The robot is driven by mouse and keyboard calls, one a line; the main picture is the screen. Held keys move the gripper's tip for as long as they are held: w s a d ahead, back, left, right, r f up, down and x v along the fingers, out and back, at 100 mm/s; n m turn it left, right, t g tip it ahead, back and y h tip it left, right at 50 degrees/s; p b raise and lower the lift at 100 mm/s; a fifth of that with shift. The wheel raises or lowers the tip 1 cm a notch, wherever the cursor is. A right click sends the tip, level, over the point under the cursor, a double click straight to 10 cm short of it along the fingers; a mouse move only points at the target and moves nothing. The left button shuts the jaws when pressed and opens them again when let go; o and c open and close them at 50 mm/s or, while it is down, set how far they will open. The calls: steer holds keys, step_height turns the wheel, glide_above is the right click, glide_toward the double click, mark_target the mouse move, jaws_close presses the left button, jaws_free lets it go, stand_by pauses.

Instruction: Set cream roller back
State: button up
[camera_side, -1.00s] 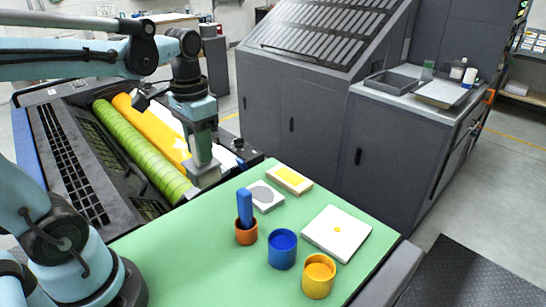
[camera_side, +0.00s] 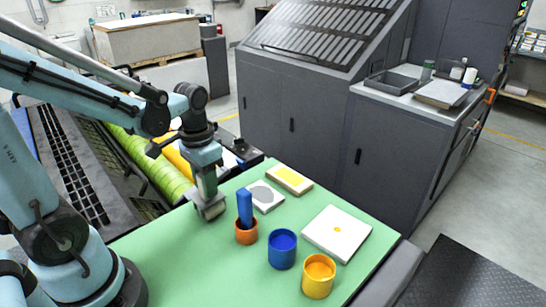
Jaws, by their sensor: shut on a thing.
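My gripper (camera_side: 209,210) is low over the left part of the green table (camera_side: 190,262), left of the orange cup (camera_side: 246,234). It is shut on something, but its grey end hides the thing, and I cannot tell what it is. In the machine at the left, a green roller (camera_side: 150,164) and a yellow-orange roller (camera_side: 174,157) lie side by side. A pale patch (camera_side: 176,124) shows by the yellow-orange one; I cannot tell whether it is the cream roller. My arm hides much of the rollers.
A blue stick (camera_side: 244,205) stands in the orange cup. A blue cup (camera_side: 282,248) and a yellow cup (camera_side: 318,276) stand to its right. A grey-topped pad (camera_side: 264,197), a yellow-topped pad (camera_side: 289,180) and a white slab (camera_side: 336,232) lie behind. The table's front left is clear.

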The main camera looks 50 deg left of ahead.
steer(key=shift+f, duration=0.25)
steer(key=shift+f, duration=0.15)
jaws_close()
steer(key=o, duration=1.1)
jaws_free()
steer(key=shift+c, duration=0.2)
step_height(320, 180, up, 13)
steer(key=shift+f, duration=0.1)
steer(key=shift+f, duration=0.1)
steer(key=shift+f, duration=6.35)
